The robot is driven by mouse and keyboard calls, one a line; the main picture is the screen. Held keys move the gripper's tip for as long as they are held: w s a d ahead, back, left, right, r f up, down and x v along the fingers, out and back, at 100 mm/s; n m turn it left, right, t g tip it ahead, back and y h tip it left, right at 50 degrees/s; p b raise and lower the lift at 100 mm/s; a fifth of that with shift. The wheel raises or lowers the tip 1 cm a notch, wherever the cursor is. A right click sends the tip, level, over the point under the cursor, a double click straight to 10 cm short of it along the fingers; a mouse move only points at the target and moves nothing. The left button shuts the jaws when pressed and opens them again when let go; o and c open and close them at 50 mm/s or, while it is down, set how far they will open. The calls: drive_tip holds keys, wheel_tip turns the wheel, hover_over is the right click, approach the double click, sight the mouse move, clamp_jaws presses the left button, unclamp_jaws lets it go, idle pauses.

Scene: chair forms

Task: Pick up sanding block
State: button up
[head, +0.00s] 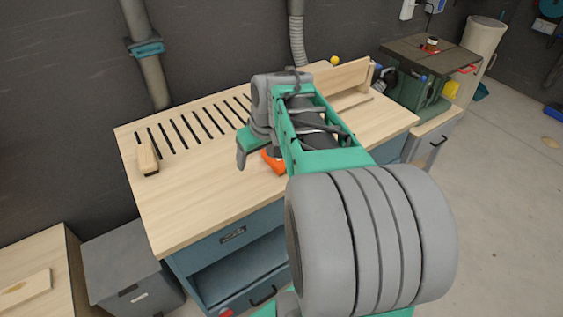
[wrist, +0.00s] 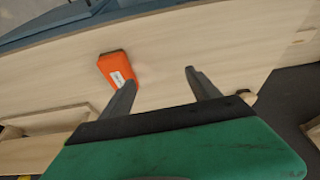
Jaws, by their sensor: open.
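A light wooden block with a dark underside (head: 147,158) lies at the left of the bench top, on the slotted area's edge. An orange piece (head: 273,162) lies on the bench beside my gripper, partly hidden by my arm. In the wrist view this orange piece (wrist: 117,68) is wedge-like with a white label. I cannot tell for sure which of the two is the sanding block. My gripper (wrist: 160,78) is open and empty over the bench. The orange piece shows just beyond the left fingertip in the wrist view; whether they touch is unclear.
The bench top (head: 195,205) is bare in its front left part. Dark slots run along its back left. A wooden fence (head: 345,80) stands at the back right, with a green machine (head: 425,75) beyond. A lower grey cabinet (head: 125,265) stands left.

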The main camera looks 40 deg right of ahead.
drive_tip(key=shift+o, duration=0.6)
drive_tip(key=d+f, duration=0.1)
drive_tip(key=d, duration=0.5)
drive_tip(key=w+d+f, duration=0.1)
drive_tip(key=d, duration=0.2)
drive_tip(key=shift+w+d+f, duration=0.1)
drive_tip(key=shift+d+f, duration=0.25)
drive_tip(key=shift+d, duration=0.05)
drive_tip(key=shift+t, duration=0.3)
drive_tip(key=x, duration=0.4)
drive_tip(key=p+x, duration=0.1)
drive_tip(key=x, duration=0.2)
drive_tip(key=shift+w+r, duration=0.1)
drive_tip(key=shift+w, duration=0.25)
drive_tip(key=shift+c, duration=0.6)
drive_tip(key=c, duration=1.4)
